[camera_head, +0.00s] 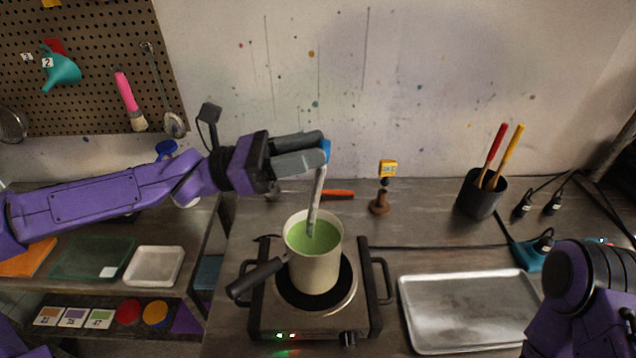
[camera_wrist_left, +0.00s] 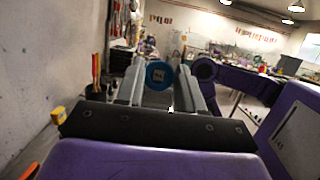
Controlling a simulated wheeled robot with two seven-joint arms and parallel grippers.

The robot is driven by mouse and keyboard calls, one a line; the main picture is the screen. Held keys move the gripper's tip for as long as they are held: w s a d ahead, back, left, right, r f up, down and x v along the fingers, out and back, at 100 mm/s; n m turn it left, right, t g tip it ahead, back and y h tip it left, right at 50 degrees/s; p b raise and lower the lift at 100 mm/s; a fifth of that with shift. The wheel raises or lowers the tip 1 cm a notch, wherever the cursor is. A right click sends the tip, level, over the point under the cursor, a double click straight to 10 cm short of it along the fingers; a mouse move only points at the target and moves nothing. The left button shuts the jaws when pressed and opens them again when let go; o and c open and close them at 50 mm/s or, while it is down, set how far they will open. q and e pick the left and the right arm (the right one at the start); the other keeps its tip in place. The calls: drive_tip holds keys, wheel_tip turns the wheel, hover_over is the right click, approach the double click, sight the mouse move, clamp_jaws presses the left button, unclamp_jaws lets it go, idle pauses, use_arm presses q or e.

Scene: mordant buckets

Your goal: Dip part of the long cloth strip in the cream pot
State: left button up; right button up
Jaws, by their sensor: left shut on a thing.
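The cream pot (camera_head: 318,272) stands upright on the hot plate (camera_head: 340,322) and holds green liquid (camera_head: 311,238). My left gripper (camera_head: 324,152) is above the pot, shut on the upper end of the long cloth strip (camera_head: 316,196), where a blue piece (camera_head: 327,150) shows. The pale grey strip hangs down almost straight, and its lower end goes into the liquid, which hides the tip. In the left wrist view, the round blue piece (camera_wrist_left: 158,73) sits between the fingers. My right gripper is out of view; only part of that arm shows at lower right.
The pot's dark handle (camera_head: 257,278) points toward the lower left. A metal tray (camera_head: 470,310) lies right of the hot plate. A small stand with a yellow tag (camera_head: 387,168) and a black cup of sticks (camera_head: 479,195) stand behind. The wall is close behind the table.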

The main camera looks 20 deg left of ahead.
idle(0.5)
use_arm(q)
wheel_tip(320, 180, up, 4)
drive_tip(key=a+h+b, duration=0.1)
drive_tip(key=b, duration=1)
approach(317, 179)
drive_tip(key=shift+h, duration=0.4)
drive_tip(key=x, duration=0.6)
drive_tip(key=shift+d+f, duration=0.1)
drive_tip(key=shift+f, duration=0.2)
